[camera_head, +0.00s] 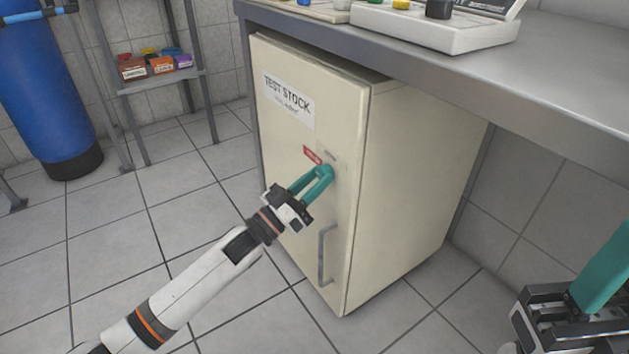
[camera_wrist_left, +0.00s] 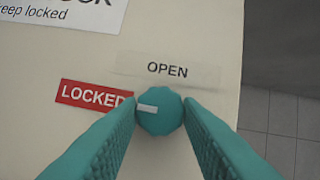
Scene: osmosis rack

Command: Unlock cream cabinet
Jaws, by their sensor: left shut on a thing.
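The cream cabinet (camera_head: 410,175) stands under the metal bench, its door marked with a "TEST STOCK" label (camera_head: 289,100). A round teal knob (camera_wrist_left: 160,112) sits on the door. Its white pointer mark points left at the red "LOCKED" label (camera_wrist_left: 92,95); an "OPEN" label (camera_wrist_left: 167,70) is above it. My left gripper (camera_head: 326,172) reaches the door and is shut on the knob, one teal finger on each side. In the head view the fingers mostly hide the knob. My right gripper (camera_head: 600,275) is at the lower right, only partly in view.
A grey door handle (camera_head: 325,254) is below the knob. The metal bench (camera_head: 450,75) overhangs the cabinet and holds a white tray (camera_head: 437,30). A blue tank (camera_head: 45,95) and a shelf with small bins (camera_head: 155,66) stand at left. The tiled floor before the cabinet is clear.

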